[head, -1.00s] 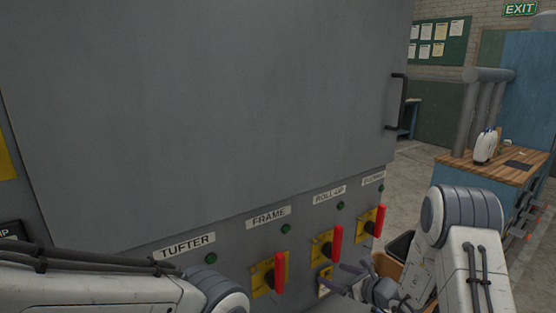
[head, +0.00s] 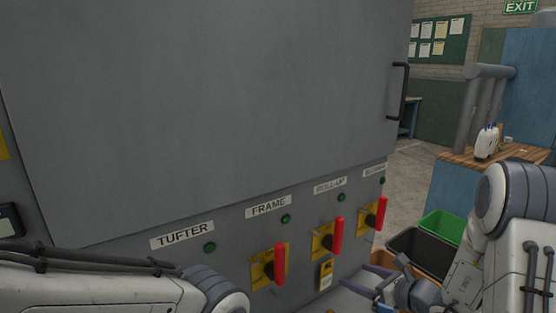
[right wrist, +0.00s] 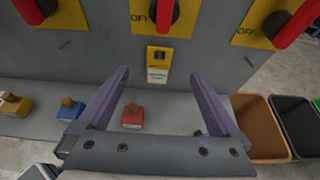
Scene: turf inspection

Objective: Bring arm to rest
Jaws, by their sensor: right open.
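My right gripper (head: 356,277) is at the lower right of the head view, in front of the cabinet's lower panel. In the right wrist view its two purple fingers (right wrist: 160,76) stand wide apart with nothing between them. Beyond the fingertips is the grey panel with a small yellow-and-white fitting (right wrist: 158,66), which also shows in the head view (head: 326,274). My right arm (head: 500,235) bends at the right edge. My left arm (head: 100,285) crosses the lower left; its gripper is out of view.
Red switch handles (head: 336,235) on yellow plates stick out from the grey cabinet (head: 210,110). Small coloured padlock-like items (right wrist: 132,115) rest on a ledge below. Black (head: 420,250), green (head: 445,227) and brown (right wrist: 262,125) bins stand to the right, near a wood-topped bench (head: 455,157).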

